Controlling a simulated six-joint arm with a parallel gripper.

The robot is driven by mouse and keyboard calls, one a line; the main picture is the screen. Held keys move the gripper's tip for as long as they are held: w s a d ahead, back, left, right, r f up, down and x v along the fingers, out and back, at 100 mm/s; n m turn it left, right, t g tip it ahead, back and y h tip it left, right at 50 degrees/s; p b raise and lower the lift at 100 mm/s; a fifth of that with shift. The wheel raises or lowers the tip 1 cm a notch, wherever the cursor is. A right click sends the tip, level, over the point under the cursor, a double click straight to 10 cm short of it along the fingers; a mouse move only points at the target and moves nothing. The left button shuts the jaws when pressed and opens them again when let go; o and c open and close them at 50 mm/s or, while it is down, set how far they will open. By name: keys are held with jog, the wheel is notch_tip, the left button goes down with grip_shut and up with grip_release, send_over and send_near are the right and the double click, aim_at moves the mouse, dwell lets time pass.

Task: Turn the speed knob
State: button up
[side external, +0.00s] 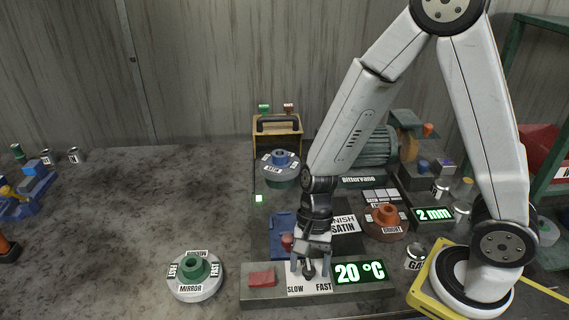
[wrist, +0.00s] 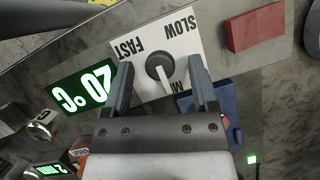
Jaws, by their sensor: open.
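The speed knob (wrist: 160,67) is a round dark knob with a pale pointer line, on a white plate (wrist: 185,40) marked SLOW and FAST. In the wrist view its pointer is toward the plate's lower edge, near a partly hidden label that starts with MI. The plate also shows in the side view (side external: 297,289) on the grey front panel. My gripper (wrist: 160,62) is open, with one finger on each side of the knob and visible gaps between. In the side view my gripper (side external: 309,269) points down over the plate; contact there is unclear.
A red block (side external: 262,277) is left of the plate, and a green-lit 20 °C display (side external: 359,273) is right of it. A blue part (side external: 281,226) lies behind. A MIRROR wheel (side external: 195,279) is on the bench, whose left middle is clear.

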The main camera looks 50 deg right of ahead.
grip_shut()
jog(key=shift+n, duration=0.4)
jog(key=n+g, duration=0.1)
jog(key=n, duration=0.1)
jog(key=n+h, duration=0.1)
jog(key=n, duration=0.2)
jog(key=shift+w+a+g, duration=0.15)
jog(key=shift+g, duration=0.25)
jog(key=n+h, duration=0.1)
jog(key=n, duration=0.2)
jog(key=n+h, duration=0.1)
jog(key=n, duration=0.2)
jog(key=shift+a+g+h, duration=0.15)
jog(key=shift+g+h, duration=0.15)
jog(key=shift+h, duration=0.1)
grip_release()
